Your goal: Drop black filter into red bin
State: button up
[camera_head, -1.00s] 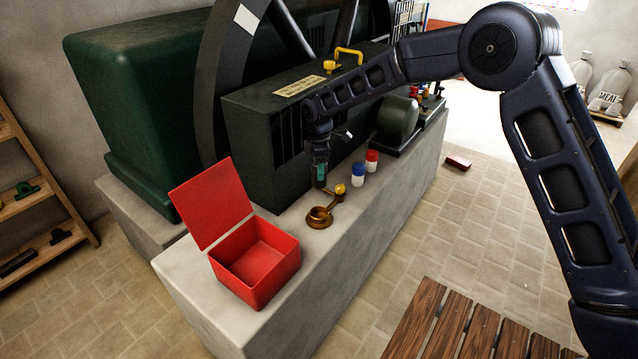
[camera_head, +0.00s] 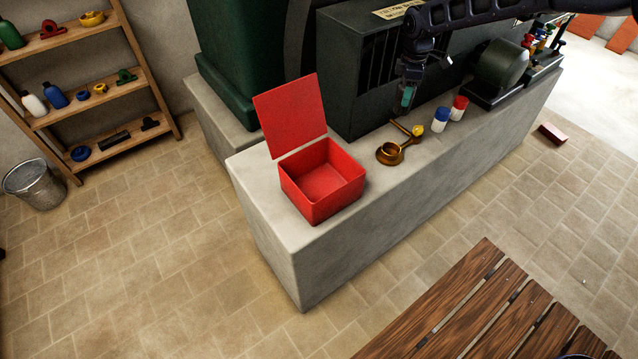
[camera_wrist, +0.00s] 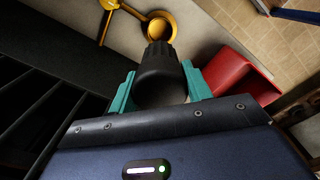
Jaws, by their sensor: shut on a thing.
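The red bin (camera_head: 322,182) is an open box on the near end of the pale stone ledge. Its lid (camera_head: 291,115) stands raised at the back, and the inside looks empty. In the wrist view the bin (camera_wrist: 225,72) shows to the right, beyond the fingers. My gripper (camera_head: 407,97) is above the ledge, right of and apart from the bin. In the wrist view its teal fingers (camera_wrist: 160,88) are shut on the black filter (camera_wrist: 162,66), a dark cylinder with a ribbed end pointing away. In the head view the filter cannot be made out.
A brass cup with a handle (camera_head: 390,153) lies on the ledge between bin and gripper. A blue-white jar (camera_head: 440,119) and red-white jar (camera_head: 459,108) stand to its right. A dark vented cabinet (camera_head: 350,80) rises behind. A slatted wooden table (camera_head: 480,310) is in front.

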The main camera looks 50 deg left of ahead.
jog(key=shift+s, duration=0.1)
jog(key=s+f+n, duration=0.3)
jog(key=s+n, duration=0.2)
jog(key=s, duration=1)
jog(key=s+f+n, duration=0.2)
jog(key=s+n, duration=0.2)
jog(key=s, duration=1.1)
notch_tip(320, 180, down, 6)
jog(key=shift+d+f, duration=0.15)
jog(key=shift+f, duration=0.1)
jog(key=shift+w, duration=0.1)
jog(key=o, duration=1.1)
